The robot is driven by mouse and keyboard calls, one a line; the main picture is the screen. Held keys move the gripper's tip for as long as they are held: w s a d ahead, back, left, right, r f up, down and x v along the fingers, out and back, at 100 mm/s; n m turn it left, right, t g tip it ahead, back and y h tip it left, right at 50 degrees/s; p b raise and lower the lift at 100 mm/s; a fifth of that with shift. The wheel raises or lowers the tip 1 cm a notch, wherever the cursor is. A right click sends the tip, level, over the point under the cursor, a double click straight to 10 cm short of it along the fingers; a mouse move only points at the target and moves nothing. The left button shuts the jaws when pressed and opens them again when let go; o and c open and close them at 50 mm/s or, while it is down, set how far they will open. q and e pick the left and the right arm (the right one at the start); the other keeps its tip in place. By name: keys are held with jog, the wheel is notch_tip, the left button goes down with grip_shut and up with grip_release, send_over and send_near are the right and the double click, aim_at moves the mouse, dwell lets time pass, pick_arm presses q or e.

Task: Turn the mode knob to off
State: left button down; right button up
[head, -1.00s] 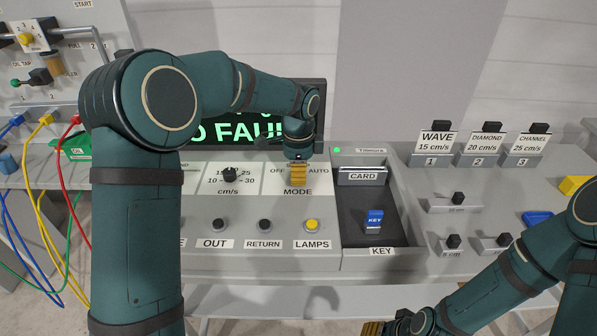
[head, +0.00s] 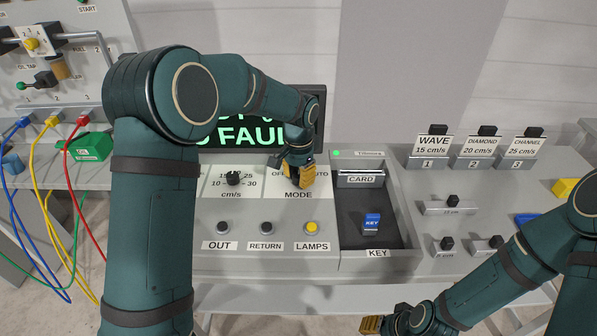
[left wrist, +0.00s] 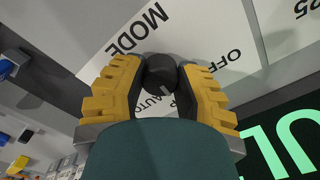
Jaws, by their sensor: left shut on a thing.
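The black mode knob (left wrist: 161,74) sits between the two yellow fingers of my left gripper (left wrist: 158,82) in the left wrist view. The gripper is shut on it. The MODE label (left wrist: 140,32) and the OFF label (left wrist: 222,60) show beside it, and AUTO is partly covered by the fingers. In the head view my left gripper (head: 303,174) is over the MODE panel (head: 275,188) and hides the knob. Which way the knob points is hard to tell. My right gripper (head: 372,325) is at the bottom edge, partly out of frame.
The screen (head: 260,135) behind my left arm shows green text ending in FAU. Below the knob are the OUT (head: 222,228), RETURN (head: 267,228) and LAMPS (head: 311,227) buttons. A tray (head: 405,245) with a blue key (head: 371,222) lies to the right.

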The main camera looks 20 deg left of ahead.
aim_at(298, 175)
pick_arm(q)
jog(key=n+p, duration=0.1)
jog(key=n, duration=0.3)
jog(key=shift+n, duration=0.3)
jog(key=n+p, duration=0.1)
jog(key=n, duration=0.3)
jog(key=shift+n+p, duration=0.4)
jog(key=shift+w, duration=0.1)
jog(key=c, duration=0.6)
grip_release()
notch_tip(298, 175, up, 12)
jog(key=shift+f, duration=0.1)
